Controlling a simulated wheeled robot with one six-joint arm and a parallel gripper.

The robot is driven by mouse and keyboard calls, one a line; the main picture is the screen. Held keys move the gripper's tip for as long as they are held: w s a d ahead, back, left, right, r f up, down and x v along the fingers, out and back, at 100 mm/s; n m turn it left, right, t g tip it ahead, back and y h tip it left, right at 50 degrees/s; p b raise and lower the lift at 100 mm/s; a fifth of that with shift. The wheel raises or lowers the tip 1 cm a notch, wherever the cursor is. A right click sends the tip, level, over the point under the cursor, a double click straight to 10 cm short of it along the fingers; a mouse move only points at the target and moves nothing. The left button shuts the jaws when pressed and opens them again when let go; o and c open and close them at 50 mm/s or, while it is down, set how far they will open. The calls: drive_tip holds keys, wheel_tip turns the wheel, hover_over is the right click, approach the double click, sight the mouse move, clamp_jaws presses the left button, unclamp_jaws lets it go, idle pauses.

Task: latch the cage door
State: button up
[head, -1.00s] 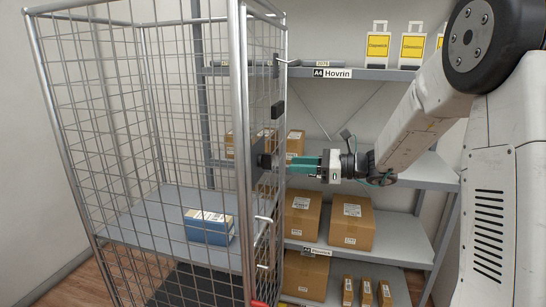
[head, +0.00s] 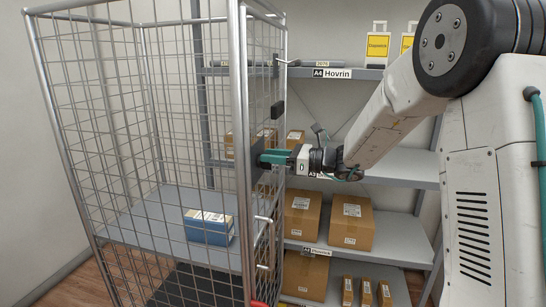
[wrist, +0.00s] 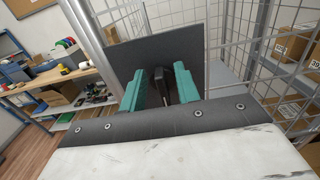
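The wire cage (head: 70,130) stands at the left of the head view. A dark latch plate (head: 258,177) is on its narrow right side, and it also shows in the wrist view (wrist: 130,60). I cannot tell whether the mesh door beside the plate is fully closed. My gripper (head: 268,157) reaches the plate from the right, with green fingers. In the wrist view my open fingers (wrist: 160,92) stand on either side of a black latch handle (wrist: 158,76), with small gaps showing. Whether they touch it lower down is hidden.
A blue parcel (head: 208,230) lies on the cage's grey shelf. A rack (head: 430,170) with cardboard boxes (head: 351,222) stands behind my arm. In the wrist view a workbench (wrist: 50,78) with tools is at the left.

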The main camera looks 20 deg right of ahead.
clamp_jaws()
drive_tip(key=shift+n, duration=0.3)
drive_tip(key=n, duration=0.5)
drive_tip(key=s+f+n, duration=0.1)
drive_tip(key=n, duration=0.5)
drive_tip(key=a+f+n, duration=0.1)
drive_tip(key=n, duration=0.5)
drive_tip(key=shift+s, duration=0.35)
drive_tip(key=shift+n, duration=0.3)
unclamp_jaws()
